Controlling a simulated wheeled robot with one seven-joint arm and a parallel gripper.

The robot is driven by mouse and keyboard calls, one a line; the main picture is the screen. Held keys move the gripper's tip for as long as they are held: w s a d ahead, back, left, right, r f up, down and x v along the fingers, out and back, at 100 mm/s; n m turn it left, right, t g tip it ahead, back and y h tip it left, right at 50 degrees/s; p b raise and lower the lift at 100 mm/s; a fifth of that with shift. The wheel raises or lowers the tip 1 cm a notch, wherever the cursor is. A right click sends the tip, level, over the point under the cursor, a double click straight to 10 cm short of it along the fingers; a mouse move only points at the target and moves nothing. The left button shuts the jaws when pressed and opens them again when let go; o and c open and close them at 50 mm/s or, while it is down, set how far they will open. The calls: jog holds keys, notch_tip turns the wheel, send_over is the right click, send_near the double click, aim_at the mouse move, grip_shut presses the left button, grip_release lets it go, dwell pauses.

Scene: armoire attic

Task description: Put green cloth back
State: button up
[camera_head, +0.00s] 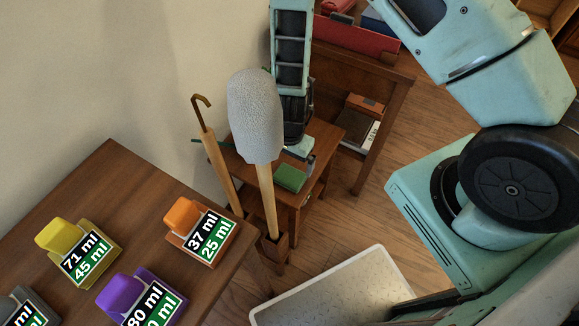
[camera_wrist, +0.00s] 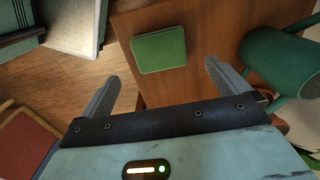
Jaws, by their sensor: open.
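The green cloth (camera_head: 290,178) is a flat, folded square lying on top of a small wooden side table (camera_head: 318,140), near its front edge. In the wrist view the cloth (camera_wrist: 158,50) lies flat on the brown tabletop, ahead of and roughly between my fingers. My gripper (camera_wrist: 160,72) is open and empty, its two grey fingers spread on either side of the cloth's near end, seemingly above it. In the head view my gripper (camera_head: 300,153) is just behind the cloth, partly hidden by a grey duster head. I cannot tell the exact height gap.
The fluffy grey duster (camera_head: 256,115) and a hooked cane (camera_head: 215,160) stand in a wooden holder beside the side table. A green cylindrical vessel (camera_wrist: 280,62) stands right of the cloth. A desk with labelled coloured blocks (camera_head: 200,232) is at left. A pale tray (camera_head: 335,290) is on the floor.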

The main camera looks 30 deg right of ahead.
notch_tip(320, 180, up, 5)
jog(key=shift+f+p, duration=0.1)
jog(key=shift+p, duration=0.3)
dwell(0.4)
